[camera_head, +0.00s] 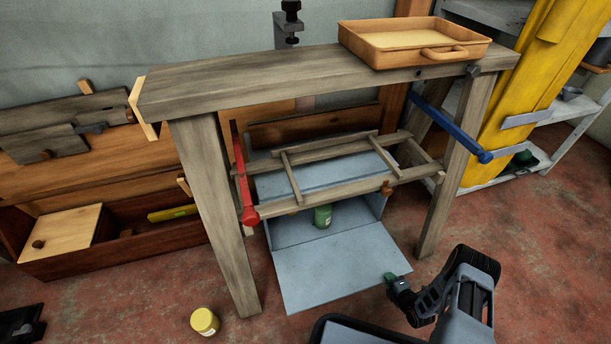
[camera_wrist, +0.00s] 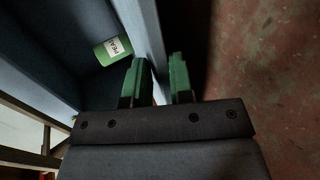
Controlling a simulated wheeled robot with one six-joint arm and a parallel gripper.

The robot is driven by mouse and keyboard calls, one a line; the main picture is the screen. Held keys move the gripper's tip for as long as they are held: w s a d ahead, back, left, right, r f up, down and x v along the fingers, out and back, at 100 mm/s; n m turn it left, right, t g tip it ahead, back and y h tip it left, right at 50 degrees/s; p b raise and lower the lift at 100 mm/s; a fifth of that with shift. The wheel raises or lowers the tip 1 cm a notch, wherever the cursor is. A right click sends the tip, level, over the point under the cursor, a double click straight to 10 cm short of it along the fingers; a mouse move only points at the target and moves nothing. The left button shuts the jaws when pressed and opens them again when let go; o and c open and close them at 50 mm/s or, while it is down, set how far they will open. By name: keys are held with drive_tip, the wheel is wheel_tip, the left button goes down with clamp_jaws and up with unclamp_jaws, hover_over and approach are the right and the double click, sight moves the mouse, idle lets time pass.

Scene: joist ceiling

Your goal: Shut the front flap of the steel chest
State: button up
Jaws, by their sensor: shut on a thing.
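The steel chest (camera_head: 318,177) stands under the wooden bench, pale blue-grey. Its front flap (camera_head: 335,268) hangs down, folded out toward the front near the floor, so the chest is open. My gripper (camera_head: 390,280) is at the right edge of the flap, near its front corner. In the wrist view, the green fingers of my gripper (camera_wrist: 160,80) are on either side of the flap (camera_wrist: 150,35) and are shut on its edge. A green labelled can (camera_head: 322,216) stands inside the chest; it also shows in the wrist view (camera_wrist: 113,49).
The wooden bench (camera_head: 300,75) has slatted rails (camera_head: 340,178) in front of and above the chest, and legs on both sides. A red clamp (camera_head: 247,190) and a blue clamp (camera_head: 453,128) hang there. A yellow can (camera_head: 205,321) stands on the floor left of the flap.

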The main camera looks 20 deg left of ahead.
drive_tip(key=shift+g+h, duration=0.3)
drive_tip(key=shift+g, duration=0.2)
drive_tip(key=shift+w+a+r+p, duration=0.1)
drive_tip(key=shift+w+r+p, duration=0.05)
drive_tip(key=shift+r+p, duration=0.6)
drive_tip(key=shift+w+a+r+p, duration=0.1)
drive_tip(key=shift+r+p, duration=0.4)
drive_tip(key=shift+r, duration=0.35)
drive_tip(key=shift+w+a+r+p, duration=0.1)
drive_tip(key=shift+w+r+p, duration=0.05)
drive_tip(key=shift+r+p, duration=0.6)
drive_tip(key=shift+w+a+r+p, duration=0.1)
drive_tip(key=shift+a+r+p, duration=0.05)
drive_tip(key=shift+r+p, duration=0.4)
drive_tip(key=shift+g+h, duration=0.6)
drive_tip(key=shift+g, duration=0.2)
drive_tip(key=shift+w+a+r+p, duration=0.2)
drive_tip(key=shift+w+r+p, duration=0.1)
drive_tip(key=shift+r+p, duration=0.4)
drive_tip(key=shift+w+a+r+p, duration=0.25)
drive_tip(key=shift+r+p, duration=0.2)
drive_tip(key=shift+r, duration=0.5)
drive_tip(key=shift+w+a+r+p, duration=0.15)
drive_tip(key=shift+w+r+p, duration=0.2)
drive_tip(key=shift+r+p, duration=0.35)
drive_tip(key=shift+c, duration=0.2)
drive_tip(key=shift+r, duration=0.1)
